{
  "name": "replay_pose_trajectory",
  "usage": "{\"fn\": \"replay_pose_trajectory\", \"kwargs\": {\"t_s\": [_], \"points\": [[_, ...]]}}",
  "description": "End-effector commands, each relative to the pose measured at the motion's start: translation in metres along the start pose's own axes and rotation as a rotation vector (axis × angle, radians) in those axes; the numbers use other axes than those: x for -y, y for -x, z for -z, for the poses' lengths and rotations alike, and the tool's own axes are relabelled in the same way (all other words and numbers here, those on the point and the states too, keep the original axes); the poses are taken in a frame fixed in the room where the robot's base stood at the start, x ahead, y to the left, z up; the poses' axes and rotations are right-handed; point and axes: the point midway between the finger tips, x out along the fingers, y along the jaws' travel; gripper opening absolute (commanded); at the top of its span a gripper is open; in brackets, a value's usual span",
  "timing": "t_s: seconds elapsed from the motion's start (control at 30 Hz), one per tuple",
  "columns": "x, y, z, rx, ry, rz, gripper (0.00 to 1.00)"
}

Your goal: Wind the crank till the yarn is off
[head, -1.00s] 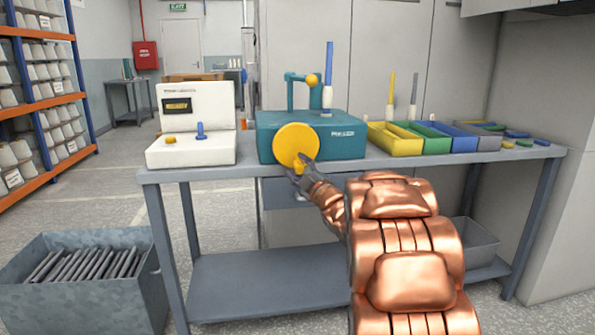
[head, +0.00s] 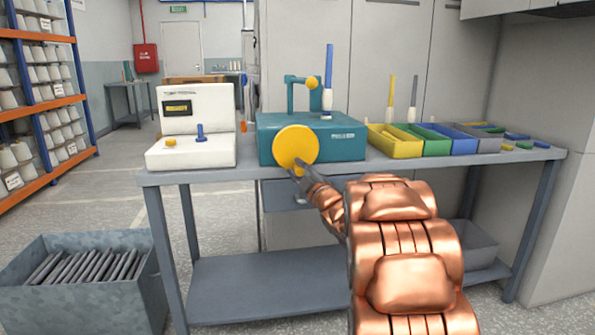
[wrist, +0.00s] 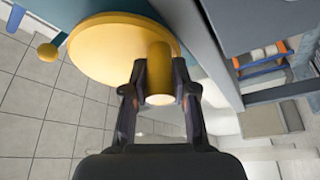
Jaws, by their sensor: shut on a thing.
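The crank is a yellow disc (head: 295,145) on the front of a teal winding machine (head: 340,142). Its yellow handle shows in the wrist view (wrist: 160,72), sticking out from the disc (wrist: 105,45). My gripper (wrist: 161,92) has its two fingers on either side of the handle and is shut on it. In the head view my gripper (head: 298,170) is at the lower edge of the disc. A blue bobbin (head: 328,75) stands upright on top of the machine, beside a teal arm with a yellow ball (head: 312,81). I cannot make out the yarn strand.
A white device (head: 190,150) with a small display and a blue lever stands left of the machine on the grey table (head: 210,173). Yellow (head: 395,148), green and blue trays stand to the right, with loose bobbins. A metal bin (head: 85,300) is on the floor at left.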

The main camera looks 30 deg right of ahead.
Motion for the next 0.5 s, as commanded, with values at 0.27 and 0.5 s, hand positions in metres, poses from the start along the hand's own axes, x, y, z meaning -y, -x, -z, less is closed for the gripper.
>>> {"fn": "replay_pose_trajectory", "kwargs": {"t_s": [0.27, 0.5], "points": [[0.0019, -0.0008, 0.0021, 0.000, -0.039, -0.014, 0.00], [0.0059, -0.0035, 0.0085, 0.000, -0.168, -0.064, 0.00]]}}
